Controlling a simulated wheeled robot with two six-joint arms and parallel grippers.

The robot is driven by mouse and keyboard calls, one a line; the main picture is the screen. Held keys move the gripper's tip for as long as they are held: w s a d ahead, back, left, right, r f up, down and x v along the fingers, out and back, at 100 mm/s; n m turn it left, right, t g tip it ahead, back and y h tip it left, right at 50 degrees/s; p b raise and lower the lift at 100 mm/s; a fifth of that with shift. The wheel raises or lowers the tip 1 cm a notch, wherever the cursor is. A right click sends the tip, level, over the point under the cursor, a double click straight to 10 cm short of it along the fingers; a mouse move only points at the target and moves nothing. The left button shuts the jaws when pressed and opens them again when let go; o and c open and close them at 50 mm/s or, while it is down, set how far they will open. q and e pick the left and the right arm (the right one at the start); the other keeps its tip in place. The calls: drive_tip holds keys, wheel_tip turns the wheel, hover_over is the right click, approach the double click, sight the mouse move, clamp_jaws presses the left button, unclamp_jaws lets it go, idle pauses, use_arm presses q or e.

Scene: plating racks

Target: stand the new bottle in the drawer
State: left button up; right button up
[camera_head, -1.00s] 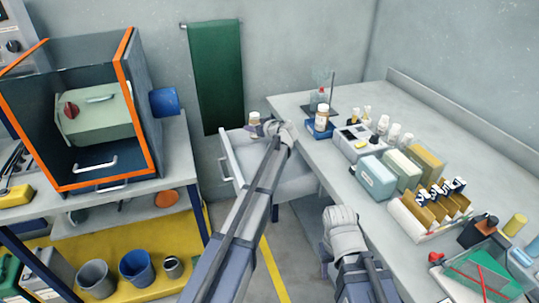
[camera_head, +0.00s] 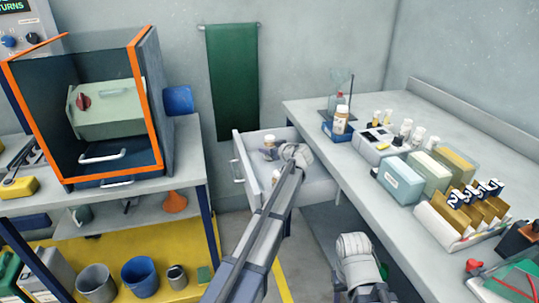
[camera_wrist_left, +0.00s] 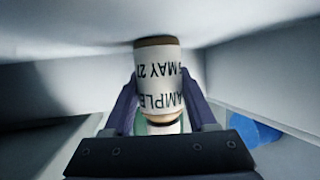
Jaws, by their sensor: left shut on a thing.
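Another pale bottle (camera_head: 276,175) shows partly beside my left arm in the drawer. My right gripper (camera_head: 355,285) hangs low before the bench, its jaws unclear.
An orange-edged cabinet (camera_head: 150,95) stands left. A green cloth (camera_head: 232,80) hangs behind the drawer.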

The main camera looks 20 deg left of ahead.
use_arm(q)
drive_tip(key=shift+f, duration=0.15)
drive_tip(key=o, duration=1.4)
drive_tip(key=shift+r, duration=0.3)
drive_tip(key=p+v, duration=0.5)
drive_tip(key=v, duration=0.7)
drive_tip(key=shift+s+f, duration=0.1)
